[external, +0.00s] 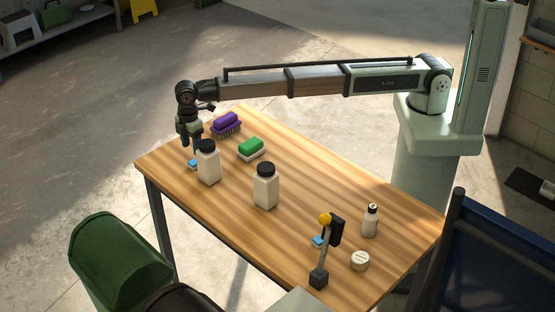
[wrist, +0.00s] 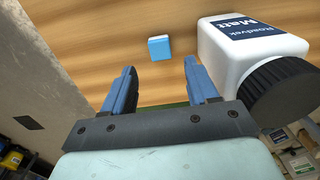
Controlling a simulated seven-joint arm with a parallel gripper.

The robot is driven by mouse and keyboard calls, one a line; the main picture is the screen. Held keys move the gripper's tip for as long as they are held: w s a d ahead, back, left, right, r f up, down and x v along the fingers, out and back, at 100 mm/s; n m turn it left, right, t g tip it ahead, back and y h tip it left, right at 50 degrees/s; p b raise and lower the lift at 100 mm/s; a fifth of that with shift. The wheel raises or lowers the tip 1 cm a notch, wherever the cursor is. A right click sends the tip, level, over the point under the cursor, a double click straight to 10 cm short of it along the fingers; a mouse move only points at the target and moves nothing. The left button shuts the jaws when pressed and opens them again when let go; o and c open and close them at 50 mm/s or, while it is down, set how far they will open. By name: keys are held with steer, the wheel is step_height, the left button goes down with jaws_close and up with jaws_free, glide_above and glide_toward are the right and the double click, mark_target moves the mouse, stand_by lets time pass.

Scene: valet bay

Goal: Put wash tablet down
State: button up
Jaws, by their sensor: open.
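A small blue wash tablet (wrist: 159,47) with a paler side lies on the wooden table, just beyond my fingertips in the wrist view. In the external view my gripper (external: 191,143) points down above the tablet.
A white bottle with a black cap (external: 209,168) stands close beside my gripper; it also shows in the wrist view (wrist: 240,50). A second such bottle (external: 266,190), a purple brush (external: 226,124) and a green-topped block (external: 251,148) are nearby.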

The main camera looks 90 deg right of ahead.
mark_target(194, 162)
steer(key=shift+r, duration=2.95)
